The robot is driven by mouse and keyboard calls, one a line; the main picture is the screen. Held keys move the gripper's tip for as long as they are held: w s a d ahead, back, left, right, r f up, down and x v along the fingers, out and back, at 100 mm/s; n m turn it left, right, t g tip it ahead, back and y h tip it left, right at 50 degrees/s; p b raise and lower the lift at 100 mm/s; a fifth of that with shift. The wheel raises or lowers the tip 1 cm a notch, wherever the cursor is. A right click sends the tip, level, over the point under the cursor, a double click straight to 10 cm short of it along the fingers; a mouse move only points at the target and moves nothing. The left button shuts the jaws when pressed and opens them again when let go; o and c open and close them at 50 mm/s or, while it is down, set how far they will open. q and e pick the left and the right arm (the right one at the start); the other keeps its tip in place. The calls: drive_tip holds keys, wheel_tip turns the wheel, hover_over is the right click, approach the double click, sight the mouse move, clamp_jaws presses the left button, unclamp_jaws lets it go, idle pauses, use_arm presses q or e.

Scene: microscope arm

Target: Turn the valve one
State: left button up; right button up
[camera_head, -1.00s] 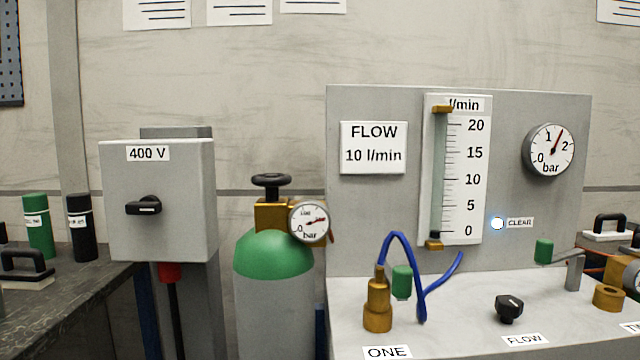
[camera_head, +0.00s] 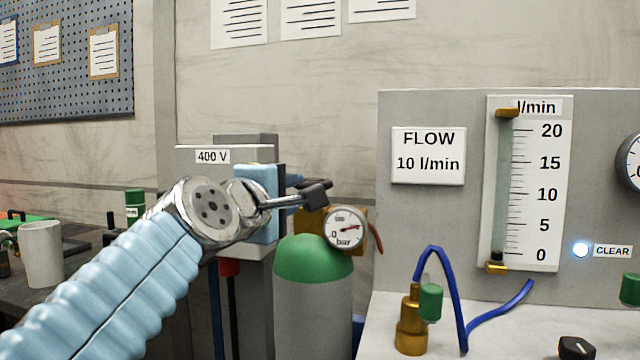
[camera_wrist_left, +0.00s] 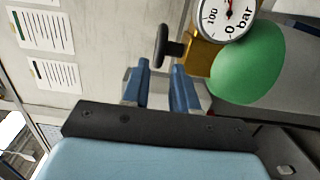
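The gas cylinder (camera_head: 312,310) has a green shoulder, a brass valve body, a gauge (camera_head: 345,228) and a black handwheel on top. In the left wrist view the handwheel (camera_wrist_left: 162,46) is just beyond the fingertips, roughly in line with the gap. My right gripper is out of view.
A grey 400 V box (camera_head: 212,157) stands behind my left arm. Right of the cylinder is a grey panel (camera_head: 440,230) with a flow tube (camera_head: 505,185), its float near 0. A brass fitting (camera_head: 410,330) with a blue hose is in front. A white mug (camera_head: 41,254) stands far left.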

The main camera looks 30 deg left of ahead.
sight(313, 180)
use_arm(q)
drive_tip(key=w, duration=0.3)
drive_tip(key=w+a+p, duration=0.1)
drive_tip(key=w, duration=0.2)
drive_tip(key=w+p, duration=0.1)
drive_tip(key=w, duration=0.2)
drive_tip(key=shift+w+a, duration=0.35)
drive_tip(key=shift+w, duration=0.05)
clamp_jaws()
